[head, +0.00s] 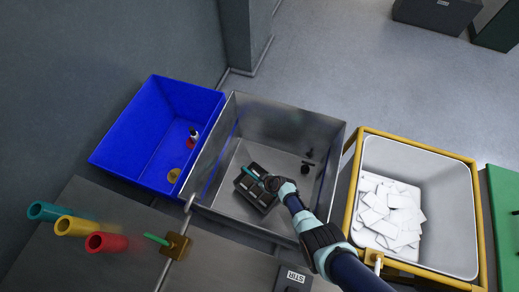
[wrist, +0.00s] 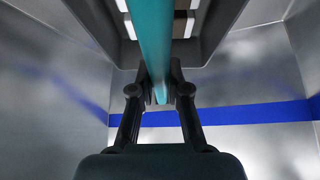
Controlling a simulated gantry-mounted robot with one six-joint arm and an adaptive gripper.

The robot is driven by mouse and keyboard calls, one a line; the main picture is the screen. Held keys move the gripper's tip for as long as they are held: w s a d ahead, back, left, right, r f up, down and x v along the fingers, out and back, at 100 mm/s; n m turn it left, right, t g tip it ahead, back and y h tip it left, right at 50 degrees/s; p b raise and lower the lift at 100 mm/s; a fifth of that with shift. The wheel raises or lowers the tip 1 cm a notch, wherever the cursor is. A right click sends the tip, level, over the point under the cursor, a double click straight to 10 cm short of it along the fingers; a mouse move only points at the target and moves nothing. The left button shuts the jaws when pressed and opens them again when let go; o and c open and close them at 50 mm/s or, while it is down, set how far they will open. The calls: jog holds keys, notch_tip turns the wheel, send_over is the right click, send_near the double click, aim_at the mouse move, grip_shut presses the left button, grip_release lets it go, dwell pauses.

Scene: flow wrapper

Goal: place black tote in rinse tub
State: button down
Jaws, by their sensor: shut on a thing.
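The black tote (head: 253,193) is a small divided carrier with a teal handle. It is inside the outline of the grey metal tub (head: 285,122), left of its middle and turned at an angle. I cannot tell whether it touches the tub floor. My gripper (head: 270,184) is shut on the teal handle. In the wrist view, the handle (wrist: 153,35) runs between my gripper's fingers (wrist: 160,88), with part of the tote (wrist: 100,22) beyond. Metal walls with a blue stripe surround it. My gripper hides part of the tote.
A blue bin (head: 130,135) with small items adjoins the tub on the left. A yellow-framed white bin (head: 440,170) of white pieces stands right. Dark small parts (head: 306,168) lie in the tub. Colored tubes (head: 75,226) and a box marked STIR (head: 293,279) are in front.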

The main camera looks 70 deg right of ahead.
jog(key=shift+f+b, duration=1.2)
jog(key=shift+f, duration=0.7)
jog(key=shift+f, duration=0.2)
jog(key=c, duration=1.2)
grip_release()
jog(key=shift+o, duration=0.2)
jog(key=shift+r, duration=0.1)
jog(key=shift+s+r+p, duration=0.1)
jog(key=shift+r+p, duration=0.2)
jog(key=shift+r, duration=0.05)
jog(key=p+v, duration=0.8)
jog(key=v, duration=0.3)
jog(key=shift+s+a+r, duration=0.15)
